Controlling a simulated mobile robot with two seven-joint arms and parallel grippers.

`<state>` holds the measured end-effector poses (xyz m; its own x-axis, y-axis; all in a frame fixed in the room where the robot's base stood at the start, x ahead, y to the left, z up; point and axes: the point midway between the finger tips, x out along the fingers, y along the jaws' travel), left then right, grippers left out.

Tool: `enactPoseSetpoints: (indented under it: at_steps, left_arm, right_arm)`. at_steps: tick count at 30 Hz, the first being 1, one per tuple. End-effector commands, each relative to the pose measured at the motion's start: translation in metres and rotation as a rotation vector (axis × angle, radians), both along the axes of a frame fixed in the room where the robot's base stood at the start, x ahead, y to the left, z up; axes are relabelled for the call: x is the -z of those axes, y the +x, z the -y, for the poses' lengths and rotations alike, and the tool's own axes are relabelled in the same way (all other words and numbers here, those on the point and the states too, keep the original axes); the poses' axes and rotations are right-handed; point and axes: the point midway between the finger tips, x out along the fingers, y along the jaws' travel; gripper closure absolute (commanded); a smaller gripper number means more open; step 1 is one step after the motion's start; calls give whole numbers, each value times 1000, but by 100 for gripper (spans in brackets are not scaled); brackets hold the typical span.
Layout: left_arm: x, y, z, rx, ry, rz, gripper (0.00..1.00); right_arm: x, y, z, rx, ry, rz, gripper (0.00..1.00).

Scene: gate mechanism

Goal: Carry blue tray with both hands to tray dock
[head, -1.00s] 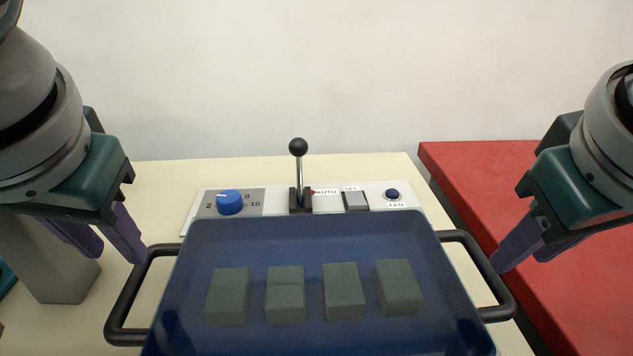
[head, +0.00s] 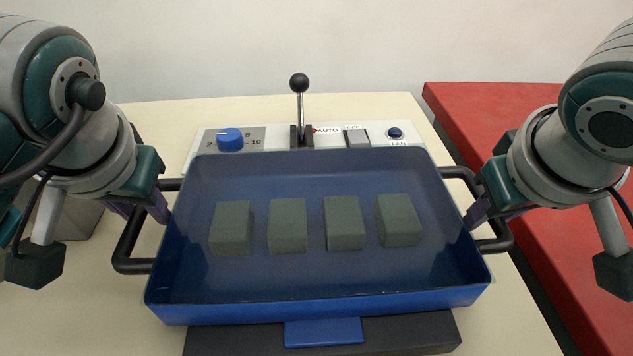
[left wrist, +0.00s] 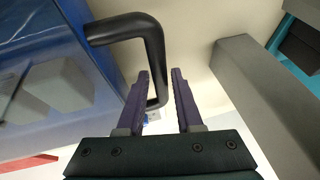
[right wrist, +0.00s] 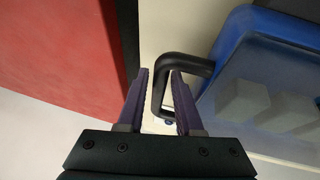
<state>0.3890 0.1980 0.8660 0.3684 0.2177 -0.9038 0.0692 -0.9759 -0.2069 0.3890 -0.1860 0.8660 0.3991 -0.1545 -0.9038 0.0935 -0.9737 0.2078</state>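The blue tray (head: 330,295) sits level in the middle of the head view and holds several grey-green blocks (head: 287,225). Its black left handle (head: 130,240) also shows in the left wrist view (left wrist: 155,50). Its black right handle (head: 498,240) also shows in the right wrist view (right wrist: 165,75). My left gripper (left wrist: 162,75) is open, its purple fingers around the left handle bar with gaps visible. My right gripper (right wrist: 161,75) is open, its fingers on either side of the right handle bar. I cannot tell which surface is the tray dock.
Behind the tray stands a panel with a blue knob (head: 230,139), a black-ball lever (head: 299,85), a grey switch (head: 357,138) and a dark button (head: 395,132). A dark base (head: 410,335) shows below the tray's front. A red surface (head: 520,110) lies right, across a gap.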

Motion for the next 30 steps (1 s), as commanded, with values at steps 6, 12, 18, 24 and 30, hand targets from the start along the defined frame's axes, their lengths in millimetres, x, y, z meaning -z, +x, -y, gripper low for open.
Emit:
enactPoseSetpoints:
  at_steps: [6, 12, 18, 24, 30]
  left_arm:
    - [0, 0, 0, 0, 0, 0, 82]
    - [0, 0, 0, 0, 0, 0, 100]
    - [0, 0, 0, 0, 0, 0, 100]
    - [-1, 0, 0, 0, 0, 0, 100]
    - [-1, 0, 0, 0, 0, 0, 100]
  right_arm:
    - [0, 0, 0, 0, 1, 0, 82]
    - [0, 0, 0, 0, 1, 0, 100]
    - [0, 0, 0, 0, 1, 0, 100]
    - [-1, 0, 0, 0, 1, 0, 100]
    - [-1, 0, 0, 0, 1, 0, 100]
